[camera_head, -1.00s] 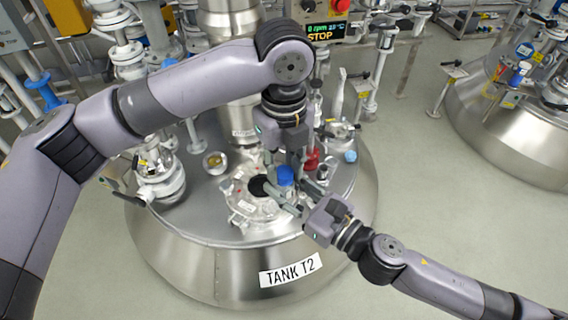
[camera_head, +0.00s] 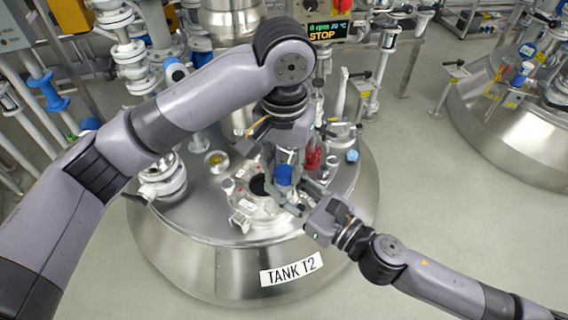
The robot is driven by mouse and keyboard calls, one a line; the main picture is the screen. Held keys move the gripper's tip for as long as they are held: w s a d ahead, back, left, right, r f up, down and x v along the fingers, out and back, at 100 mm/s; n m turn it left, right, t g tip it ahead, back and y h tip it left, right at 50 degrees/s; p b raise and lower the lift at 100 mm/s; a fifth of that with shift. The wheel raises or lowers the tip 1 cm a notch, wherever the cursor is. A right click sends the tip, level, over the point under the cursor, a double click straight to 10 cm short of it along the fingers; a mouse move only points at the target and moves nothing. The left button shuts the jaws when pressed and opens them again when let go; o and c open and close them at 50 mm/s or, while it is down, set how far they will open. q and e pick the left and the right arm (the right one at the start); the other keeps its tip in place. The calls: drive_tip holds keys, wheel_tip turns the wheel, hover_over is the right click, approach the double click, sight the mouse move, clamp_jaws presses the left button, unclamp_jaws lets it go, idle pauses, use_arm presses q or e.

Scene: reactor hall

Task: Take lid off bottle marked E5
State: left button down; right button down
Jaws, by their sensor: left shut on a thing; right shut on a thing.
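A blue lid (camera_head: 284,174) shows above the open round port of the tank top. My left gripper (camera_head: 284,162) comes down from above and is shut on the lid. My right gripper (camera_head: 290,199) reaches in from the lower right and is shut just below the lid. It appears to hold the bottle there, but the bottle is mostly hidden by the fingers. No E5 marking can be read. Whether the lid is apart from the bottle's neck cannot be told.
The steel tank top (camera_head: 215,229) carries a dark open port (camera_head: 258,185) just left of the grippers. A red bottle (camera_head: 313,158) stands close on the right. A small blue-capped item (camera_head: 352,156) lies farther right. A brass-coloured fitting (camera_head: 215,160) is at the left.

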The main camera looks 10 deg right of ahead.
use_arm(q)
drive_tip(key=n, duration=0.6)
drive_tip(key=shift+n, duration=0.4)
drive_tip(key=n, duration=0.5)
drive_tip(key=shift+r, duration=0.15)
drive_tip(key=shift+r, duration=1)
drive_tip(key=shift+r, duration=0.1)
